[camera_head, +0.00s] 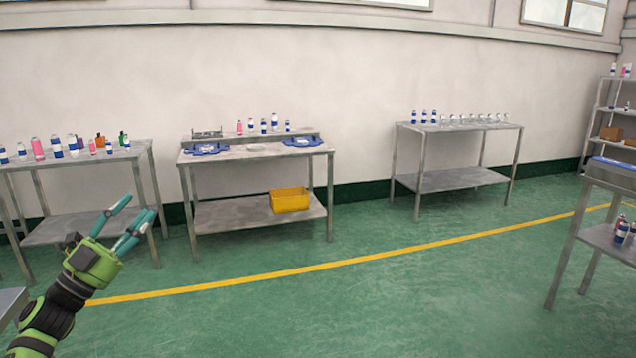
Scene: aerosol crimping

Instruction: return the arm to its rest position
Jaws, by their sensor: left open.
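My left gripper (128,224) is at the lower left of the head view, on a green and black arm that comes in from the bottom left corner. Its two teal fingers point up and to the right and are spread apart. Nothing is between them. The gripper is in front of the left table and the floor, and appears clear of both. My right gripper and arm do not show.
A left table (75,235) holds several bottles and cans. A middle table (250,153) holds blue fixtures (302,142), with a yellow bin (290,200) on its lower shelf. A right table (455,180) holds cans. A shelf (608,150) stands far right. The green floor (330,310) is open.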

